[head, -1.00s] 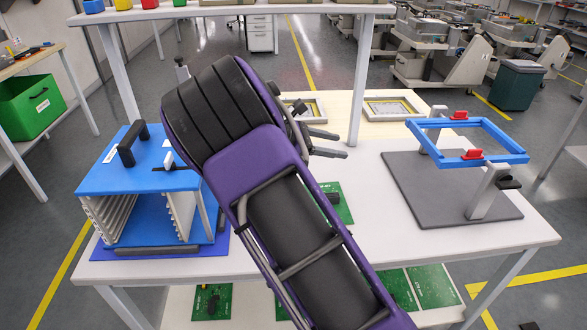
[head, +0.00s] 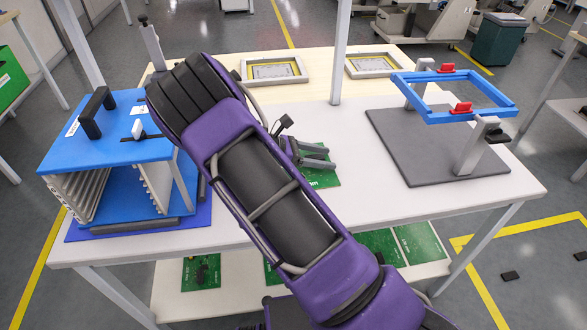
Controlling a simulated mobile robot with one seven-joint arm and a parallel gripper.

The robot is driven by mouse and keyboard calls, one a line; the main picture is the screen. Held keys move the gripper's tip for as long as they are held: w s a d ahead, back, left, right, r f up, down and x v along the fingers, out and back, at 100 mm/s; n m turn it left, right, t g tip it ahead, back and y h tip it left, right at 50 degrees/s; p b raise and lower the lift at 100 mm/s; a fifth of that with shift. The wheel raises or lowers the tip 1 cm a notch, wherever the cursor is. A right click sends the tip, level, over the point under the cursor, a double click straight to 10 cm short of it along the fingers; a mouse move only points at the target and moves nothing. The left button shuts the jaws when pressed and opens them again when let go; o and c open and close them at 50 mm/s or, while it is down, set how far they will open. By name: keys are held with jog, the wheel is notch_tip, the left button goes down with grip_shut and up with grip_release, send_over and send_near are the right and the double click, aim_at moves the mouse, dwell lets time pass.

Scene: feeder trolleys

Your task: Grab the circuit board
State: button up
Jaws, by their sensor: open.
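A green circuit board (head: 326,179) lies flat on the white tabletop, right of the middle of my arm. My arm hides part of it. My gripper (head: 330,157) is open, with both fingers over the board's area and pointing right. Nothing shows between the fingers. I cannot tell how high they are above the board. More green boards lie on the lower shelf, one at the left (head: 201,272) and others to the right (head: 391,246).
A blue-topped rack (head: 112,128) with a black handle stands at the left. A blue frame (head: 457,93) with red clamps stands on a grey base (head: 395,150) at the right. Two framed trays (head: 272,71) (head: 374,66) lie at the back. White tabletop is clear between the board and the grey base.

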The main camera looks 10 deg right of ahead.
grip_shut()
jog(key=shift+r, duration=0.1)
dwell(1.3)
